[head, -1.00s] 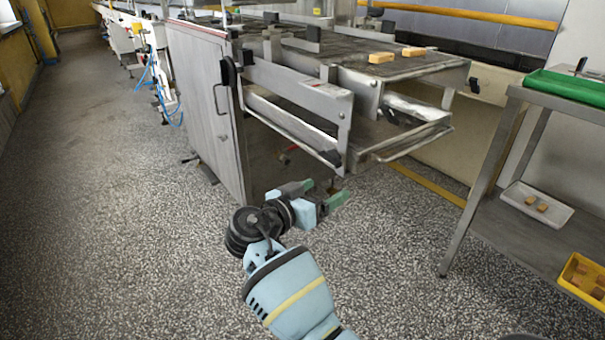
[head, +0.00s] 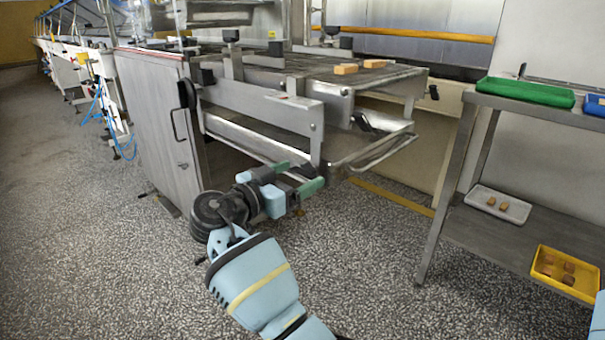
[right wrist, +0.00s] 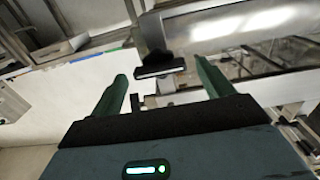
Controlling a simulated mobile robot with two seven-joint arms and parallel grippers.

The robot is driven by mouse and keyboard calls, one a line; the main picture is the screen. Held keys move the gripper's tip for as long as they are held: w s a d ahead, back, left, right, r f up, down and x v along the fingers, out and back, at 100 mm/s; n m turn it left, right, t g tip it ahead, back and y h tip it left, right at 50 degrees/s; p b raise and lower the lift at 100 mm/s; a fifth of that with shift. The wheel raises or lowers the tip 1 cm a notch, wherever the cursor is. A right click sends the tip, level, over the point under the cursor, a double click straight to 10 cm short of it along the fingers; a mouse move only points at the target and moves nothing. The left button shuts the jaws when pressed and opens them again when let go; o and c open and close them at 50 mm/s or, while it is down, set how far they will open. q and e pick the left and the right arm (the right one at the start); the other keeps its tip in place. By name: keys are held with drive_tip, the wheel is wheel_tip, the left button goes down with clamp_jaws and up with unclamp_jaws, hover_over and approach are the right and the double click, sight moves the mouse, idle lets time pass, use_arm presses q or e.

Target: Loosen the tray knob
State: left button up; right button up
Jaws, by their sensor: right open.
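My right gripper (head: 298,176) is open, its green fingers pointing at the front corner of the steel machine, just under the side plate (head: 265,108). In the right wrist view a black knob (right wrist: 160,65) shows between the two fingertips, with clear space on both sides. It seems to lie at or just beyond the tips; the exact depth cannot be told. In the head view this knob is mostly hidden by the gripper. The steel tray (head: 385,150) sits low at the machine's end, beside the gripper. My left gripper is not in view.
Two tan pieces (head: 346,69) lie on the mesh belt above. A steel side table (head: 500,240) at the right carries a green tray (head: 525,92), a white tray (head: 480,203) and a yellow bin (head: 540,272). Speckled floor is free at left and front.

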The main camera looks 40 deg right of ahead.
sight(306, 171)
drive_tip(key=shift+w+d, duration=0.1)
drive_tip(key=shift+d, duration=1.1)
drive_tip(key=c, duration=1)
